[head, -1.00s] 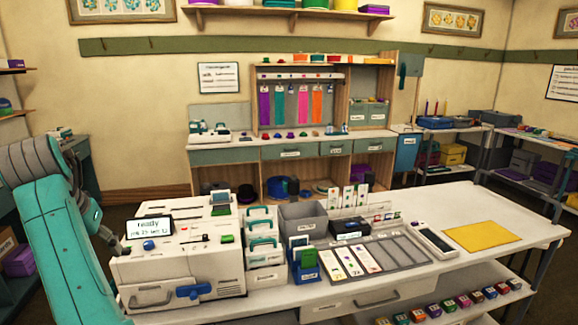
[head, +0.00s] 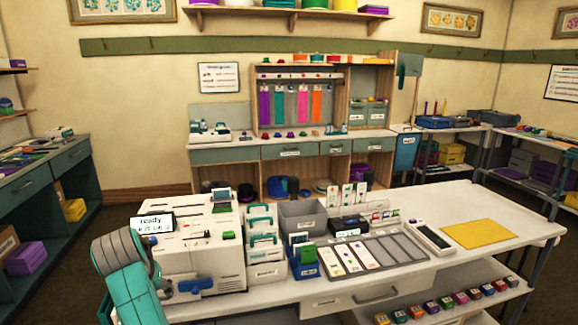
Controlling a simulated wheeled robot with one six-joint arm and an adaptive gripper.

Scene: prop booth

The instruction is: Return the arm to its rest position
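My arm (head: 128,278) shows at the lower left of the head view as teal and grey links, in front of the white machine. My gripper is not seen. The white machine (head: 205,247) stands at the left end of the white table (head: 440,275). Its small screen (head: 153,223) reads "ready" with a second line too small to read. A blue handle (head: 195,285) is on its front, close to the right of my arm. My arm hides the machine's lower left front.
Teal-handled holders (head: 262,252), a grey bin (head: 302,217), a blue card holder (head: 303,262) and a grey slotted tray (head: 395,247) with cards fill the table's middle. A yellow sheet (head: 480,234) lies at right. Small coloured blocks (head: 447,303) line a lower shelf. A teal bench (head: 45,180) stands at left.

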